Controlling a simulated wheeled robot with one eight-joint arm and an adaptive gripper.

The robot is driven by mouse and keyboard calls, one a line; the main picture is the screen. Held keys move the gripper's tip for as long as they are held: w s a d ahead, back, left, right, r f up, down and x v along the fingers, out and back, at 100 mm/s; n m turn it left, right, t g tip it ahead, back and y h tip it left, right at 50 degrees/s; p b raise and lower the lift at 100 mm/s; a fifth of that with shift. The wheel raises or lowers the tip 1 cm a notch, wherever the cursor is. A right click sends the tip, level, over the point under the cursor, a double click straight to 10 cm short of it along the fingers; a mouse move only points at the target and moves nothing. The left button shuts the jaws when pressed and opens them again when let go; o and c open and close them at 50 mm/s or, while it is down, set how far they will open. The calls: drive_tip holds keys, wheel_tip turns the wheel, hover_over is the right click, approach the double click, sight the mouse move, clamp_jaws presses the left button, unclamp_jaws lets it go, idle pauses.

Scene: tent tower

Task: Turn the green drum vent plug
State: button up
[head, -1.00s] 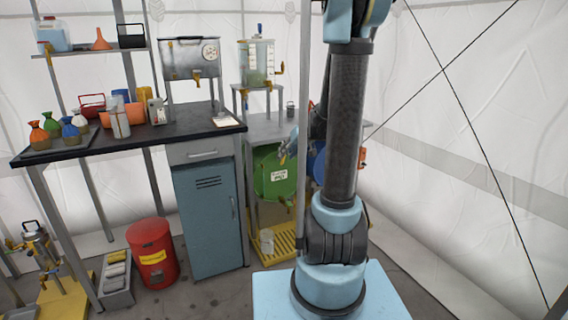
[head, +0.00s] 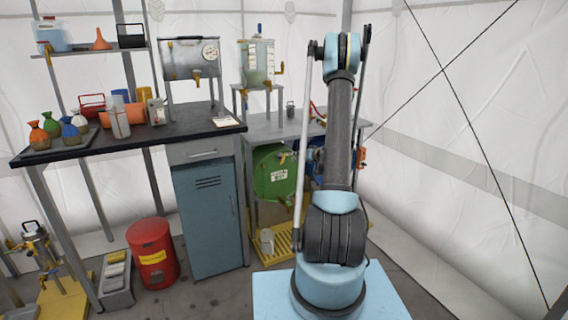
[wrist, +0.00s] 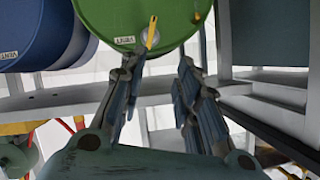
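The green drum (head: 268,185) lies on its side under the grey bench, its round face toward the room. In the wrist view the green drum (wrist: 176,20) fills the top middle, with a white VENT label (wrist: 124,40). A yellow bar-shaped plug (wrist: 151,32) sits near its rim, beside that label. My gripper (wrist: 157,62) is open and empty, its two fingers apart. The yellow plug is seen just beyond the gap between the fingertips, nearer the left finger; contact is not visible. In the head view my arm hides most of my gripper.
A blue drum (wrist: 40,30) with its own VENT label is beside the green one. The grey bench (head: 262,128) overhangs the drums. A blue cabinet (head: 208,225) stands to the left. A yellow grate (head: 282,238) with a jar (head: 267,240) lies below the green drum.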

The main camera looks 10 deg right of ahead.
drive_tip(key=d+f, duration=0.1)
drive_tip(key=f, duration=0.1)
approach(282, 158)
drive_tip(key=x, duration=0.8)
drive_tip(key=shift+w+d+f+t, duration=0.2)
drive_tip(key=shift+f+t, duration=0.1)
drive_tip(key=shift+f, duration=0.2)
clamp_jaws()
